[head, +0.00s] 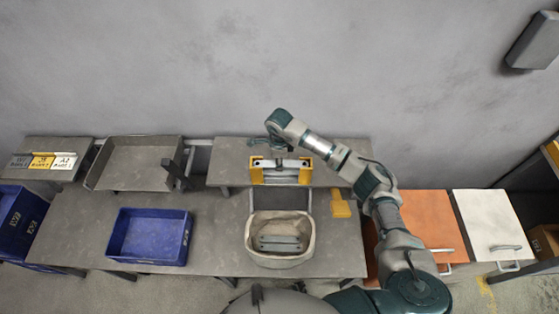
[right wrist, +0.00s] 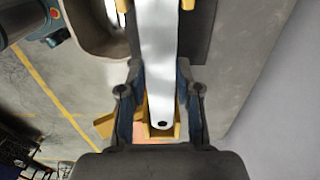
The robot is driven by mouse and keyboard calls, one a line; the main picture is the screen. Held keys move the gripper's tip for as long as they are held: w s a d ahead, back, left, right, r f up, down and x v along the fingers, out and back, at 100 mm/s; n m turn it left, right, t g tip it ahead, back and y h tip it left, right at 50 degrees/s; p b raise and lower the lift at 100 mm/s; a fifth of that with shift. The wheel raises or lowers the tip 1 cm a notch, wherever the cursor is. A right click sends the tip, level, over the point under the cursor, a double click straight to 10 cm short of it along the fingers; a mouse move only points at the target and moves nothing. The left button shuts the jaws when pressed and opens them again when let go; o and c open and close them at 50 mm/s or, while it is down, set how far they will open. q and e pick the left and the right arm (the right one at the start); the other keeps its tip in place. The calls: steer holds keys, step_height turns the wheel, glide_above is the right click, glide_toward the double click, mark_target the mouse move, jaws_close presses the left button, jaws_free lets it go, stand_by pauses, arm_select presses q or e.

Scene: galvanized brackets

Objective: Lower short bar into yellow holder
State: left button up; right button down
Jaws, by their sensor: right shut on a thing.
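The yellow holder (head: 307,170) stands on the raised shelf at the back, with a yellow block at each end. My right gripper (head: 270,148) is over the holder, at its left part. In the right wrist view the right gripper (right wrist: 160,108) is shut on the short bar (right wrist: 161,65), a pale metal strip with a hole near its end. That bar end lies between the walls of a yellow end piece of the holder (right wrist: 149,128). I cannot tell whether the bar rests on the holder's bottom. My left gripper is not in view.
A beige bin (head: 250,235) with grey metal pieces stands in front of the holder. A blue tray (head: 185,240) and a grey tray (head: 140,165) are to the left. A small yellow piece (head: 340,207) lies right of the bin. Orange and white cabinets stand at right.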

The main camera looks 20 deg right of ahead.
steer(key=c, duration=0.7)
jaws_free()
steer(key=shift+d, duration=0.1)
step_height(320, 180, up, 12)
steer(key=shift+w+f, duration=0.1)
